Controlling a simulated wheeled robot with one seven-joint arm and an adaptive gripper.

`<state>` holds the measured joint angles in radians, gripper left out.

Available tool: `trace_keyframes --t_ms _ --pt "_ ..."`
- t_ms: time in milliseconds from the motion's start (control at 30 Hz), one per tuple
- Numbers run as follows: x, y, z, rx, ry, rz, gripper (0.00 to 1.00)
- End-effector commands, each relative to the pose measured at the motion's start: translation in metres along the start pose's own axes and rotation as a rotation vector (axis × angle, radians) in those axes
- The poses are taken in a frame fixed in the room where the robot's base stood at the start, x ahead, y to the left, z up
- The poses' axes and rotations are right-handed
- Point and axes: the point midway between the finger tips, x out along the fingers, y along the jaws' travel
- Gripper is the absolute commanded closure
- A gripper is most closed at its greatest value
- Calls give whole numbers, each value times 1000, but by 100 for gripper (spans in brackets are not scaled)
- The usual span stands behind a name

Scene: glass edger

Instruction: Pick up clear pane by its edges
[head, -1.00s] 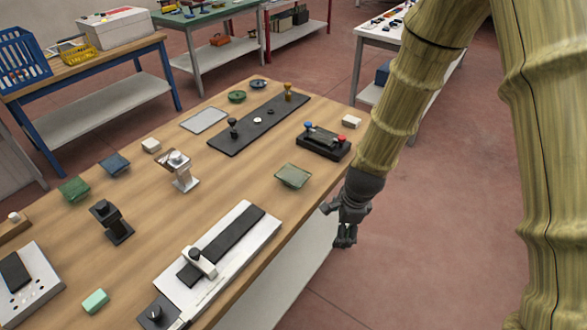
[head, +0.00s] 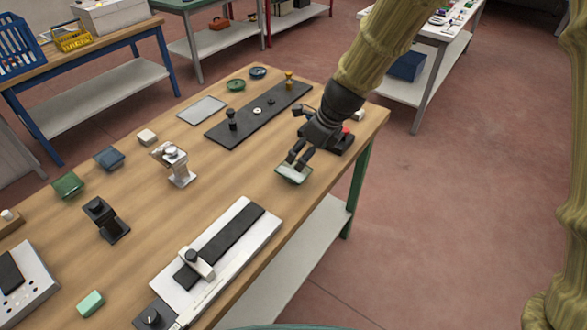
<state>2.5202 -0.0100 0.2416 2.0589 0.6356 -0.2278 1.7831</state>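The clear pane (head: 292,175) is a small, pale grey-green, see-through square near the right front edge of the wooden bench. My gripper (head: 297,161) is dark grey and points down from the upper right, at the pane's far side. Its two fingers show a gap between them, so it looks open. The fingertips overlap the pane's far edge in the picture. I cannot tell whether they touch it.
The black box with a red button (head: 343,140) is just behind my gripper, partly hidden. A black board with posts (head: 262,110) lies behind to the left. A white fixture with a black strip (head: 255,243) lies in front. A silver clamp stand (head: 178,165) stands left; bare bench lies between.

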Motion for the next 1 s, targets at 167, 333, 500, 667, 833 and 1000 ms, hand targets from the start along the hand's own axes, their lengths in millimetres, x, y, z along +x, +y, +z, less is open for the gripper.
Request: trace_keyframes --t_ms 167,333,500,667,833,1000 --pt "14 0 1 -2 -1 0 12" --pt "19 1 2 -3 0 1 12" --pt "28 4 2 -2 0 2 12" --pt "43 8 3 -3 1 3 12" --pt "59 8 3 -2 0 1 12" --pt "68 9 3 -3 0 0 12"
